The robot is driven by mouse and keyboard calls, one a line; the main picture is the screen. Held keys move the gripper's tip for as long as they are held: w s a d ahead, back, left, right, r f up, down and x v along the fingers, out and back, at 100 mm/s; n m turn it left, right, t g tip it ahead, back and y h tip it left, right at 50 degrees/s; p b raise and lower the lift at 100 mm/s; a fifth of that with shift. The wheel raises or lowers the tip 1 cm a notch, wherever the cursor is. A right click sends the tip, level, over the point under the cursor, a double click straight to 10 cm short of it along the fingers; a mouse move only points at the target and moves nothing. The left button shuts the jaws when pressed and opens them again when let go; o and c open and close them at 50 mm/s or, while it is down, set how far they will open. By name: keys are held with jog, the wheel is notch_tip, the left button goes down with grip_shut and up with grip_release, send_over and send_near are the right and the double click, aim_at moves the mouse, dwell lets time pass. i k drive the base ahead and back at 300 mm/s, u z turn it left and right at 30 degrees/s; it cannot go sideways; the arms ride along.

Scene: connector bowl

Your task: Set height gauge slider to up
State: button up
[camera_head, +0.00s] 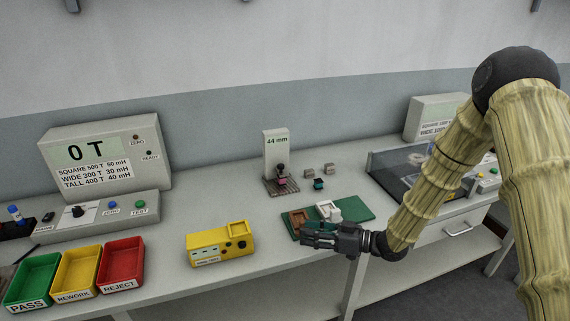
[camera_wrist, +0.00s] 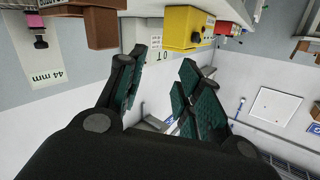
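The height gauge (camera_head: 276,143) is a white upright board reading "44 mm", standing on the bench behind my gripper. Its dark slider (camera_head: 281,169) sits low on the board, just above a small pink piece (camera_head: 282,182) on a brown striped base. In the wrist view the gauge (camera_wrist: 50,68) appears upside down at the upper left, with the dark slider and pink piece (camera_wrist: 40,43) near the top. My gripper (camera_head: 306,235) is in front of the gauge, by the green board, away from the slider. In the wrist view my gripper (camera_wrist: 168,88) has its fingers apart, with nothing between them.
A green board (camera_head: 357,209) with brown and white blocks lies beside my gripper. A yellow device (camera_head: 207,248) stands to its left. Small blocks (camera_head: 309,171) lie right of the gauge. A clear-lidded box (camera_head: 395,172) is further right. Green, yellow and red trays (camera_head: 122,261) are at far left.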

aim_at(280, 173)
jog(key=i, duration=1.15)
jog(key=u, duration=0.05)
